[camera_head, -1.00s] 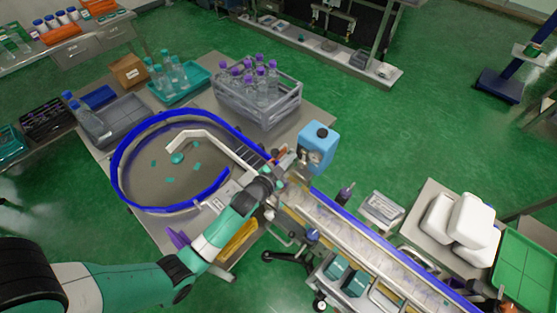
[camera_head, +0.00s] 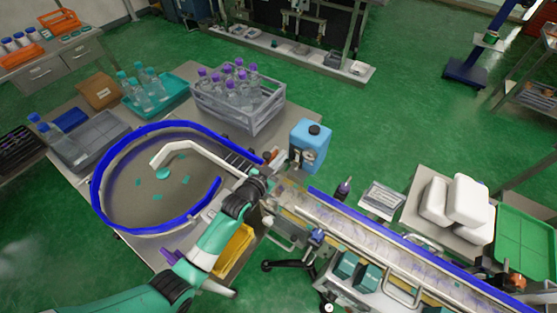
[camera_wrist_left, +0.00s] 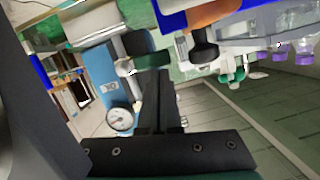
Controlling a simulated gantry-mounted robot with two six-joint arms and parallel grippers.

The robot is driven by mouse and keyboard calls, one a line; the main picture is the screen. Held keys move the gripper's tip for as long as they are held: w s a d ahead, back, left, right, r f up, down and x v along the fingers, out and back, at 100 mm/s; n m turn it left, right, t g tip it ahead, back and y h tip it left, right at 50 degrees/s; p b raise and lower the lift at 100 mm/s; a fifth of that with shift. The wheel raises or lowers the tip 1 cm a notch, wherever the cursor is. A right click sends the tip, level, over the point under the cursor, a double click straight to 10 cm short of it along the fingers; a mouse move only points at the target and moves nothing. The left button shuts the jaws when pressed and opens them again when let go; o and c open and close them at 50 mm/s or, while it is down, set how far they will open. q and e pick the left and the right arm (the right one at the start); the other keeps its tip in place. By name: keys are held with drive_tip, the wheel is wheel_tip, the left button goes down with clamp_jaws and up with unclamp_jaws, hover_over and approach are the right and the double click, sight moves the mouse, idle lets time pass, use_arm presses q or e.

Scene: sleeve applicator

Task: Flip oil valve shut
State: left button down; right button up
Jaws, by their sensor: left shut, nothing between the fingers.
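My left gripper (camera_wrist_left: 157,100) is shut and empty in the left wrist view, its dark fingers together. In the head view my left arm reaches to the junction between the round feeder and the conveyor, just left of the blue container (camera_head: 310,147); its fingertips are hard to make out there. In the left wrist view a blue housing (camera_wrist_left: 103,75) and a round white dial gauge (camera_wrist_left: 120,120) are left of the fingers. A black knob (camera_wrist_left: 204,48) under an orange part (camera_wrist_left: 212,14) is to their upper right. I cannot tell which part is the oil valve. My right gripper is out of view.
The blue-rimmed round feeder (camera_head: 97,190) is left of the arm. The conveyor (camera_head: 385,255) runs down to the right. A grey crate (camera_head: 235,115) of purple-capped bottles stands behind. White containers (camera_head: 468,200) and a green tray (camera_head: 522,240) are at right.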

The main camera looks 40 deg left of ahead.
use_arm(q)
wheel_tip(320, 180, up, 5)
drive_tip(key=p, duration=0.4)
drive_tip(key=shift+d+r+p, duration=0.1)
drive_tip(key=shift+d+p, duration=0.05)
drive_tip(key=shift+p, duration=0.25)
drive_tip(key=f+p+v, duration=0.1)
drive_tip(key=v, duration=0.8)
drive_tip(key=shift+s, duration=0.5)
